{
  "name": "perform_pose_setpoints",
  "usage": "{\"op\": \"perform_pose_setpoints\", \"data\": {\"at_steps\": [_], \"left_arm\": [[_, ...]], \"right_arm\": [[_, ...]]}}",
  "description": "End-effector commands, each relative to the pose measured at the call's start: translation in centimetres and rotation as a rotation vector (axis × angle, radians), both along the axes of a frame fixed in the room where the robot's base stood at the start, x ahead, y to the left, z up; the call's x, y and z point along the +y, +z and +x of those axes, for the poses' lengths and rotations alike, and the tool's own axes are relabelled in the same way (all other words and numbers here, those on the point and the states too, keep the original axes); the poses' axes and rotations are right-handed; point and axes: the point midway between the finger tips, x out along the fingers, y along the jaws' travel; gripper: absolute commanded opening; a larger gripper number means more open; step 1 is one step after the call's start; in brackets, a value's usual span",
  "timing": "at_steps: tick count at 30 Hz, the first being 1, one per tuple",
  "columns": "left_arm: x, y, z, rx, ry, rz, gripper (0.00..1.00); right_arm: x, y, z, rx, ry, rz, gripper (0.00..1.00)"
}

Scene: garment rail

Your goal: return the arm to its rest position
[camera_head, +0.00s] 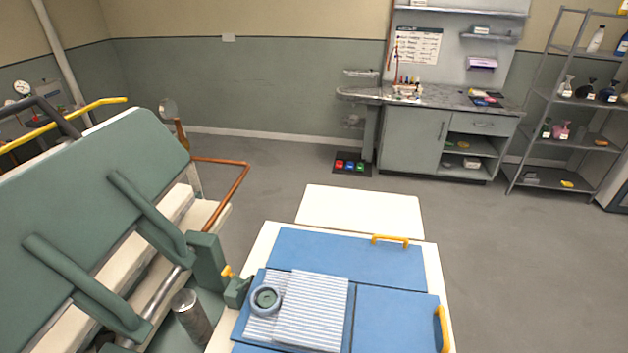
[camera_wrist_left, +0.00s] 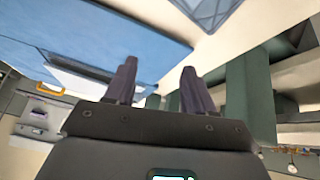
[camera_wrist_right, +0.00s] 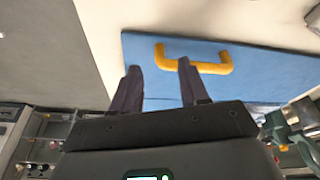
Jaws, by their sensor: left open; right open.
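My left gripper (camera_wrist_left: 158,84) is open, with nothing between its two dark fingers. Beyond them are a pale surface and green parts, with a blue panel (camera_wrist_left: 100,35) at upper left. My right gripper (camera_wrist_right: 160,82) is open and empty. Its fingers overlap a blue panel and a yellow handle (camera_wrist_right: 195,60) in the view; whether they touch cannot be told. Neither gripper shows in the head view.
A large green machine (camera_head: 85,215) with bars and an orange-brown rail (camera_head: 235,180) stands close at left. A metal cylinder (camera_head: 190,315) is beside the board. A workbench (camera_head: 430,135) and shelf rack (camera_head: 570,110) stand at the back. The floor at right is clear.

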Motion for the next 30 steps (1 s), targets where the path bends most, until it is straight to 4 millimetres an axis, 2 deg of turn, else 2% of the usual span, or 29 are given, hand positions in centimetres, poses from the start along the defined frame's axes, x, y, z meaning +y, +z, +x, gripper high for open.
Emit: {"op": "perform_pose_setpoints", "data": {"at_steps": [1,3,6,9,14,21,25,30], "left_arm": [[-0.4,1.1,-1.1,0.037,-0.060,0.031,0.54],[-0.6,2.1,-2.5,0.099,-0.137,0.073,0.54],[-0.2,1.7,-4.9,0.228,-0.254,0.138,0.54],[-0.2,5.3,-4.9,0.225,-0.271,0.146,0.54],[-0.2,9.3,-4.8,0.224,-0.268,0.145,0.54],[-0.2,16.7,-4.8,0.224,-0.266,0.144,0.54],[-0.2,19.6,-4.8,0.224,-0.266,0.144,0.54],[-0.2,21.6,-4.8,0.224,-0.265,0.144,0.54]], "right_arm": [[0.0,0.0,0.0,0.000,0.000,0.000,0.44],[0.0,0.0,0.0,0.000,0.000,0.000,0.44],[0.0,0.0,0.0,0.000,0.001,-0.001,0.44],[-0.1,3.2,0.0,0.008,0.002,-0.005,0.44],[-0.2,7.7,0.1,-0.004,0.005,-0.007,0.44],[-0.2,15.1,0.1,-0.003,0.006,-0.009,0.44],[-0.2,18.0,0.1,-0.004,0.006,-0.009,0.44],[-0.2,20.1,0.1,-0.004,0.004,-0.007,0.44]]}}
